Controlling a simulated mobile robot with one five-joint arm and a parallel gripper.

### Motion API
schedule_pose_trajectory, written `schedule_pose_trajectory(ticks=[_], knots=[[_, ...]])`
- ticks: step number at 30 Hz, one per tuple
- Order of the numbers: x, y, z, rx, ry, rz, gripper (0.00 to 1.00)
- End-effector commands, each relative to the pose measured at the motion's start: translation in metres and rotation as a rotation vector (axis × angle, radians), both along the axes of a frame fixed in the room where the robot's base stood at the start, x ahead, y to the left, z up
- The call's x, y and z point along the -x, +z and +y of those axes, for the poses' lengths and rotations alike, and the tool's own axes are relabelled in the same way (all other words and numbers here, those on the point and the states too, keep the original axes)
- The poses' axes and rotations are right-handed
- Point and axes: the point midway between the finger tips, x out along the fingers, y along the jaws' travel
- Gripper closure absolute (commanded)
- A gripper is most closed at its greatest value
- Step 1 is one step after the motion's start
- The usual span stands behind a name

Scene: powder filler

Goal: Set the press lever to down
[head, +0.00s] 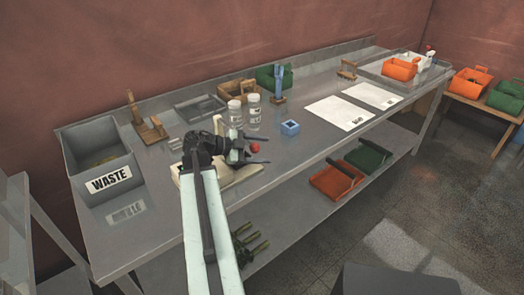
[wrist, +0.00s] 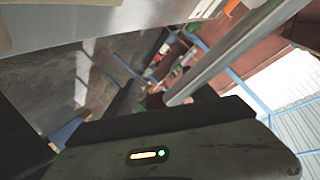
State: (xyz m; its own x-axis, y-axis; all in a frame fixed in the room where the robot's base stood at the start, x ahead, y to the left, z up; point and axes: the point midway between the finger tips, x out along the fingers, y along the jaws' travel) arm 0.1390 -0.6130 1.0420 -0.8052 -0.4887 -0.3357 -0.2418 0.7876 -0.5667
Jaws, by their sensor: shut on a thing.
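The press has a cream base (head: 238,181) near the front edge of the bench and is partly hidden behind my arm. The red knob of the press lever (head: 255,148) shows at the right of the press. My gripper (head: 263,150) is at the knob, with one dark finger above it and one below it in the head view, shut on the lever. The lever's shaft is mostly hidden by my gripper, so its exact angle cannot be told. The wrist view shows neither the press nor the lever clearly.
A grey waste bin (head: 110,184) stands at the left on the bench (head: 330,150). Two white-lidded jars (head: 253,113) stand just behind my gripper. A blue block with a hole (head: 290,128) sits to the right. White sheets (head: 341,111) lie farther right.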

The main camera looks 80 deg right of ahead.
Motion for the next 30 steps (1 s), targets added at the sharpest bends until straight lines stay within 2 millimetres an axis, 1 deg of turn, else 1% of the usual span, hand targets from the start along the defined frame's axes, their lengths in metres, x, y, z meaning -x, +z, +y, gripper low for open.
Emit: schedule_pose_trajectory(ticks=[2, 9, 12, 16, 24, 30], knots=[[-0.008, 0.003, 0.004, -0.004, 0.005, -0.004, 0.45], [-0.046, 0.021, 0.027, -0.003, 0.008, -0.004, 0.45], [-0.057, 0.025, 0.034, -0.003, 0.007, -0.004, 0.45], [-0.064, 0.026, 0.039, -0.003, 0.007, -0.004, 0.45], [-0.064, 0.025, 0.039, -0.003, 0.006, -0.003, 0.45], [-0.073, 0.034, 0.047, -0.002, 0.007, -0.003, 0.45]])
